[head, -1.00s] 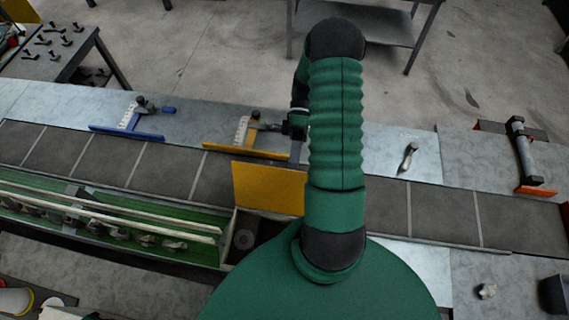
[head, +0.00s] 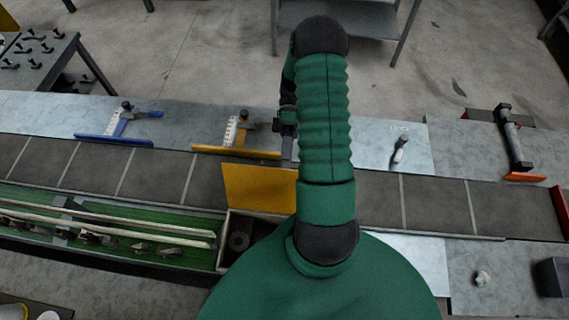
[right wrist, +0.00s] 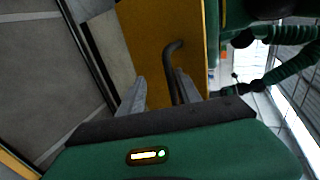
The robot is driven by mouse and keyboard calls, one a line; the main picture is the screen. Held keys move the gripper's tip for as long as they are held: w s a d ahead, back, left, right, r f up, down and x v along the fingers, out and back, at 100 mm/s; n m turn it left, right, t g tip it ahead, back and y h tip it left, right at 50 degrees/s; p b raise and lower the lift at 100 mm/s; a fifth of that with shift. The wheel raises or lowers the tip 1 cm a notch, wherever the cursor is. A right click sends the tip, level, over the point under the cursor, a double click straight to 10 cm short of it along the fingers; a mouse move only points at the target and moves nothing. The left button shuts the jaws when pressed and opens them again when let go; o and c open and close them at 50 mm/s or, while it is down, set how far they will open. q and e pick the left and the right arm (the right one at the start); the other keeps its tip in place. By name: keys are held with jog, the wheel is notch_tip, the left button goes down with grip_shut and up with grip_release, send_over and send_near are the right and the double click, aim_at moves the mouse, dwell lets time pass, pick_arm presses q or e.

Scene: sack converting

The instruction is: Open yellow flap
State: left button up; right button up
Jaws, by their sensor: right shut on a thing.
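The yellow flap (head: 258,187) is a flat panel beside the dark belt, above an open box (head: 238,242) whose inside partly shows. In the right wrist view the flap (right wrist: 140,35) fills the upper middle, with a dark bent handle (right wrist: 172,60) on its face. My right gripper (right wrist: 160,88) has its two grey fingers on either side of the handle and is shut on it. In the head view my green right arm covers part of the flap's right side and hides the fingertips. My left gripper is in neither view.
Blue (head: 114,140) and yellow (head: 236,152) clamp guides stand along the belt's (head: 90,170) far side. An orange-ended bar (head: 514,140) lies at the right. A green trough (head: 110,232) with rails runs left of the box. A dark table (head: 45,65) stands back left.

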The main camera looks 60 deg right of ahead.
jog(key=shift+a+r, duration=0.15)
jog(key=shift+a, duration=0.2)
jog(key=p+v, duration=0.3)
jog(key=v, duration=0.9)
jog(key=shift+p, duration=0.3)
